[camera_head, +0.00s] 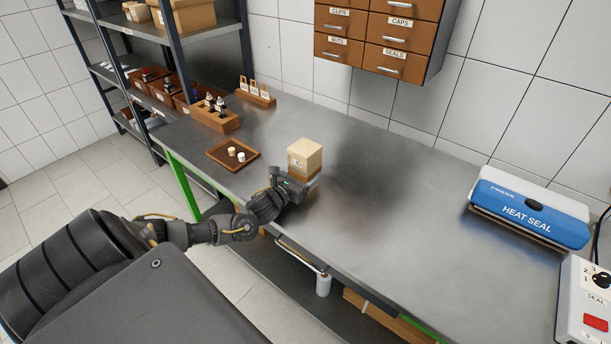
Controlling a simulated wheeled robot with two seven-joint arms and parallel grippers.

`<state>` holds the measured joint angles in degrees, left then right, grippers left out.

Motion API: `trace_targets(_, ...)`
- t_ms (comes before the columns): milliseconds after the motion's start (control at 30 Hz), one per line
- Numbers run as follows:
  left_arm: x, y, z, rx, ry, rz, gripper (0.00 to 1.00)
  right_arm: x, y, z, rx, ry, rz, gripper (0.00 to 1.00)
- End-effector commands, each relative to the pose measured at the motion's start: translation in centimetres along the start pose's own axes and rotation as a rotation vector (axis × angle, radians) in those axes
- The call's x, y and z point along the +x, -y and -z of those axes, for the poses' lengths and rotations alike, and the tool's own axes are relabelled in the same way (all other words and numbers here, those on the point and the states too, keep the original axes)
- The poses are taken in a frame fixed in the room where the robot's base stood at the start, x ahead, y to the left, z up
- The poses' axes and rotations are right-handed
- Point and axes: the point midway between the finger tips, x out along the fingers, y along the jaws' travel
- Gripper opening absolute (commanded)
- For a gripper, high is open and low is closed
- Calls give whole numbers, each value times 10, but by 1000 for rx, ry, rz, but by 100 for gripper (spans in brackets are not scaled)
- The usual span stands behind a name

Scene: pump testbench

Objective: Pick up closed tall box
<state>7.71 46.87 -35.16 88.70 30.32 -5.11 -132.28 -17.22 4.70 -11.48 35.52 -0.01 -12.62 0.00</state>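A tall closed box (304,157) with a cream upper part and a browner lower part stands upright on the grey metal workbench (400,225). My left gripper (304,184) is at the box's lower near side, with the arm coming in from the left. The gripper hides part of the box's base. Its fingers are small and partly hidden, so I cannot tell whether they grip the box. My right gripper is not in view.
A brown tray (222,163) with small pale pieces and wooden holders (215,117) are left of the box. A blue heat sealer (530,208) and control box (583,300) are at the right. Drawers (380,30) hang above. The bench's middle right is clear.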

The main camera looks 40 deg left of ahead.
Motion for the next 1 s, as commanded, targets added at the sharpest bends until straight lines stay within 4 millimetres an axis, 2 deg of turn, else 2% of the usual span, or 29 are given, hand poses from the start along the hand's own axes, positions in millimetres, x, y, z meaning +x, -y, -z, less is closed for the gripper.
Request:
trace_targets(467, 0, 0, -10, 0, 6, 0, 44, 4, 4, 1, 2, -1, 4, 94)
trace_targets(667, 0, 0, -31, 2, 7, 2, 44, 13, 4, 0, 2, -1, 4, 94)
trace_targets(867, -20, 14, -60, -1, 5, 3, 44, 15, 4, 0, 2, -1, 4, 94)
trace_targets(1000, -39, 27, -86, -1, 5, 4, 44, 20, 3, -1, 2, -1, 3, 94)
